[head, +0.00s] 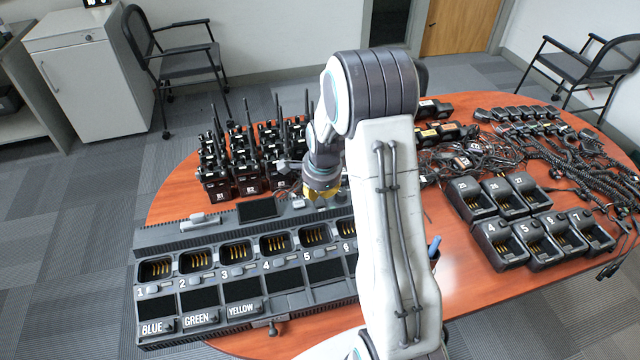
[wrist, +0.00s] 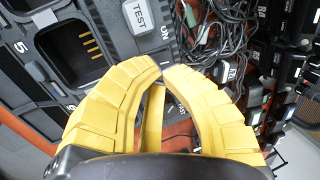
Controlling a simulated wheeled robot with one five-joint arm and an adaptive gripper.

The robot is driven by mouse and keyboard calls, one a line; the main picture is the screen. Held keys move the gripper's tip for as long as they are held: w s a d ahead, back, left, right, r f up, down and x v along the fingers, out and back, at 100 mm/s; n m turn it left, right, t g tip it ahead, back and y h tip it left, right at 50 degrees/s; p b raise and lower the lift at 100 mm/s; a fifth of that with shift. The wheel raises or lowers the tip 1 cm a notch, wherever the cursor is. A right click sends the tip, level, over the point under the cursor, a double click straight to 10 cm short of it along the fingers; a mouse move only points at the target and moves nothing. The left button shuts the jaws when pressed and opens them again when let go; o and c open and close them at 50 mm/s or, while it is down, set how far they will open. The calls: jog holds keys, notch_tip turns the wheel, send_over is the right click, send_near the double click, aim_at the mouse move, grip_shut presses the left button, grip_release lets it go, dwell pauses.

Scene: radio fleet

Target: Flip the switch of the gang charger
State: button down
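The gang charger (head: 290,303) is a long dark grey unit with a row of numbered bays on the front left of the table. Its colour labels read BLUE, GREEN and YELLOW. My gripper (head: 322,196) has yellow fingers and hangs over the charger's back edge, near its right part. In the wrist view my gripper (wrist: 163,67) has its fingertips almost together, with nothing seen between them. Just beyond the tips are a TEST button (wrist: 139,16) and an ON marking (wrist: 165,34) on the charger. The switch itself cannot be made out; the fingertips may cover it. My arm hides the charger's right end.
Several handheld radios (head: 247,160) stand upright behind the charger. Tangled cables (head: 465,160) and coiled-cord microphones (head: 580,150) lie on the right. Small single chargers (head: 545,240) stand at the right front. A blue pen (head: 434,254) shows beside my arm. Chairs stand beyond the table.

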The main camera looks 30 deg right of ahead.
aim_at(319, 200)
jog(key=shift+b+x, duration=0.55)
jog(key=shift+x, duration=0.55)
